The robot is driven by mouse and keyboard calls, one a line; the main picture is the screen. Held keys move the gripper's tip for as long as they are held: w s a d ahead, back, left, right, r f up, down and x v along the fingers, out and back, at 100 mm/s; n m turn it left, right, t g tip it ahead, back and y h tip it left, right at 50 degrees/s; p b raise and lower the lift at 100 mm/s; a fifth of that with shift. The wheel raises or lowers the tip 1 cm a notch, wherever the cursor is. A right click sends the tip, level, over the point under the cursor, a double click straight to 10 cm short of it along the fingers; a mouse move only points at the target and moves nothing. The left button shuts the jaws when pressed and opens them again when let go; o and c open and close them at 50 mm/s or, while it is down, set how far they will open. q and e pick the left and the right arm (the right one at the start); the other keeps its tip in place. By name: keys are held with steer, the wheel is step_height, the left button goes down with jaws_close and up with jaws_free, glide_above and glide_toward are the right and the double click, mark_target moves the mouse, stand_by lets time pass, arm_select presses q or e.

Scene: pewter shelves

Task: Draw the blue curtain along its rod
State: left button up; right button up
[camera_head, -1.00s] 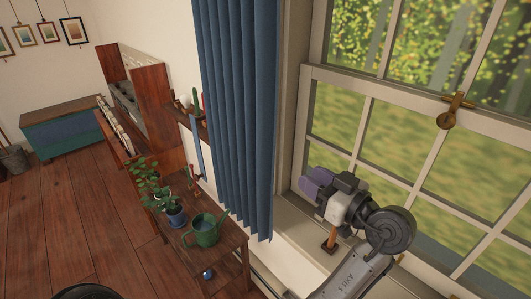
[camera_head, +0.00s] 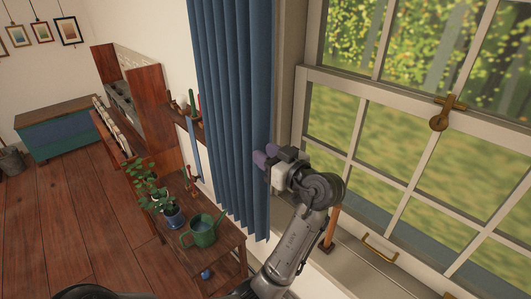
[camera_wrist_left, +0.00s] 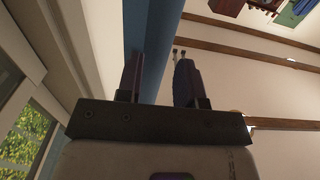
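The blue curtain (camera_head: 225,90) hangs in folds at the left side of the window in the head view. Its rod is out of view above. My left gripper (camera_head: 264,156) is at the curtain's right edge, its purple fingers pointing left. In the left wrist view the two fingers of the gripper (camera_wrist_left: 157,80) stand apart, and the curtain (camera_wrist_left: 153,35) shows as a blue strip between and beyond them. I cannot tell whether either finger touches the cloth. My right gripper is not in view.
The window (camera_head: 400,150) with a brass latch (camera_head: 440,118) fills the right side. A sill with a wooden-handled item (camera_head: 330,235) lies below it. A small table with a green watering can (camera_head: 203,230) and a potted plant (camera_head: 173,217) stands left of the curtain's lower part.

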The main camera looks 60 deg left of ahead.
arm_select(q)
steer(key=shift+s+a, duration=0.1)
steer(key=shift+a, duration=0.2)
jaws_close()
stand_by(0.5)
